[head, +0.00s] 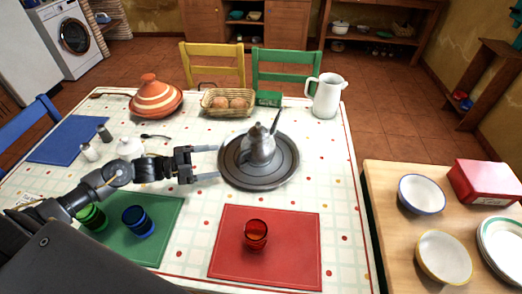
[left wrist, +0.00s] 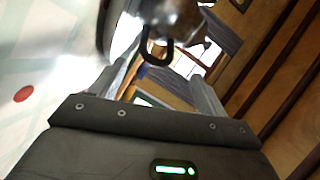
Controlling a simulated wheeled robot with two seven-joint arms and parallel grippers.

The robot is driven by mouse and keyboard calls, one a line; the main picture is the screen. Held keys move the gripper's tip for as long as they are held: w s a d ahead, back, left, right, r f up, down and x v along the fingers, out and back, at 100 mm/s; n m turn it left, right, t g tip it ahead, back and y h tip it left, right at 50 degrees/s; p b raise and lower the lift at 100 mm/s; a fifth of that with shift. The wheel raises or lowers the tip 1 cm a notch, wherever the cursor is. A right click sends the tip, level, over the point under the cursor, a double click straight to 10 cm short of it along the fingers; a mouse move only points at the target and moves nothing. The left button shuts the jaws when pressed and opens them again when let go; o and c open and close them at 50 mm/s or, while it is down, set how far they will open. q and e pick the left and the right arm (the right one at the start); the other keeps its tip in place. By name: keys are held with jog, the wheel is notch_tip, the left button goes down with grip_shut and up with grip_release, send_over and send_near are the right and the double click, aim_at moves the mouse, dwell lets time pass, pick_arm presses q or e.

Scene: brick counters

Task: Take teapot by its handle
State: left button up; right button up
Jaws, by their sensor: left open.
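The silver metal teapot (head: 259,150) stands upright on a dark round tray (head: 262,181) on the table. Its spout points up and to the right in the head view. My left gripper (head: 214,162) is open and empty, just left of the teapot, at the tray's left edge. In the left wrist view the teapot (left wrist: 175,14) shows at the top, cut off by the frame. Its dark looped handle (left wrist: 146,48) hangs in the picture ahead of the open left gripper (left wrist: 162,76); I cannot tell whether it is between the fingers. My right gripper is not in view.
A red glass (head: 255,235) stands on a red mat (head: 295,258). A bread basket (head: 228,110), white pitcher (head: 327,95) and tagine (head: 156,100) stand behind. The cloth right of the tray is clear.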

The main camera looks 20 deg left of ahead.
aim_at(256, 157)
pick_arm(q)
jog(key=shift+w+d, duration=0.3)
jog(key=shift+d, duration=0.15)
jog(key=p+x, duration=0.1)
jog(key=x, duration=0.2)
jog(key=shift+w+d, duration=0.15)
jog(key=shift+d, duration=0.1)
jog(key=shift+w+d+f, duration=0.15)
jog(key=shift+w+d, duration=0.05)
jog(key=shift+d, duration=0.05)
jog(key=p+x, duration=0.1)
jog(key=x, duration=0.1)
jog(key=p+x, duration=0.1)
jog(key=x, duration=0.1)
jog(key=shift+d, duration=0.45)
jog(key=shift+w+d, duration=0.15)
jog(key=shift+d, duration=0.05)
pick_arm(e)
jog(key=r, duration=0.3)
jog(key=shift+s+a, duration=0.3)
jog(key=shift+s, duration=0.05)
